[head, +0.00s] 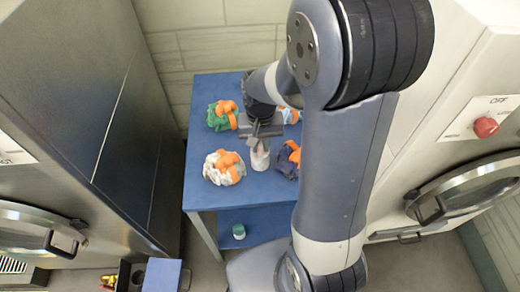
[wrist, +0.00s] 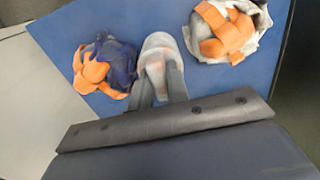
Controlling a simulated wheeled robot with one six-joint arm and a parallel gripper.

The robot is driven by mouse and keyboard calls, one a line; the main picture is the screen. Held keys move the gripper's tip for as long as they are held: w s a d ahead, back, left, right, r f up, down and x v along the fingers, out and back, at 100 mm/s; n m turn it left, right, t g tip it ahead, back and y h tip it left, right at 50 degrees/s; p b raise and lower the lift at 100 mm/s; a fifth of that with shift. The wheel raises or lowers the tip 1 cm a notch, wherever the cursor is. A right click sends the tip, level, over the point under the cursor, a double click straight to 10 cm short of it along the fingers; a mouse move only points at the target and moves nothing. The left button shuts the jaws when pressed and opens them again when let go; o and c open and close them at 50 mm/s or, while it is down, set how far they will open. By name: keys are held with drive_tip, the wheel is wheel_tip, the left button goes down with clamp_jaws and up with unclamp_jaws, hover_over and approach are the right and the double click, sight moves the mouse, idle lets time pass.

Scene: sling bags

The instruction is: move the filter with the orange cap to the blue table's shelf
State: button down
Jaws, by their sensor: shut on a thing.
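My gripper (head: 258,146) is over the blue table (head: 204,93), shut on a small pale cylinder, the filter (head: 260,161). In the wrist view the filter (wrist: 160,46) sits between the two fingers and shows a faint orange-pink tint. Its cap is largely covered by the fingers, so the cap colour is not clear. I cannot tell whether it touches the tabletop. The table's lower shelf (head: 262,226) shows below the top's front edge. A small white jar with a teal cap (head: 239,231) stands on that shelf.
Sling bags with orange straps surround my gripper: green (head: 222,115), white (head: 224,168), navy (head: 287,160) and pale blue (head: 291,115). Steel machines (head: 75,120) and (head: 480,120) flank the table. A blue box (head: 162,275) is at the lower left.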

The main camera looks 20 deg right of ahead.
sight(260, 161)
drive_tip(key=shift+f, duration=1.75)
drive_tip(key=shift+f, duration=0.25)
drive_tip(key=c, duration=1.4)
unclamp_jaws()
drive_tip(key=shift+o, duration=0.2)
drive_tip(key=shift+r, duration=0.1)
